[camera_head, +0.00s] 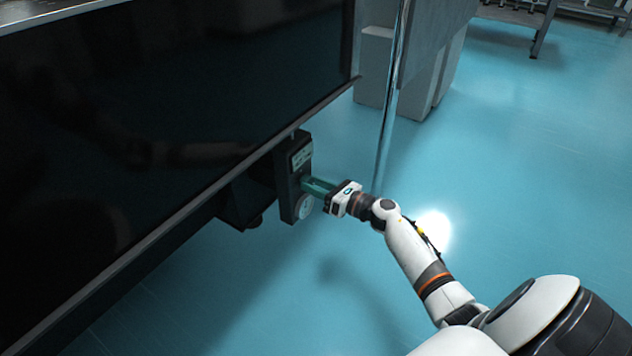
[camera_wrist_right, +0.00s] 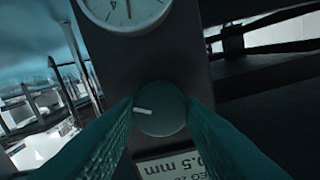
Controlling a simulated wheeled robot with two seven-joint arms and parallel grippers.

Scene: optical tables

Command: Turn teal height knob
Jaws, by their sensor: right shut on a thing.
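The teal height knob (camera_wrist_right: 159,108) is round and dark with a pale pointer mark. It sits on a dark panel (camera_head: 293,180) below the table's edge. In the right wrist view the pointer mark lies on the knob's left half, nearly level. My right gripper (camera_head: 312,185) reaches the panel from the right. Its teal fingers (camera_wrist_right: 160,110) are shut on the knob, one on each side. In the head view the fingers hide the knob. My left gripper is not in view.
A white dial (camera_head: 305,207) and a label (camera_head: 301,156) are on the same panel. A shiny vertical post (camera_head: 391,100) stands behind my right arm. Grey blocks (camera_head: 378,65) stand at the back. The blue floor at right is clear.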

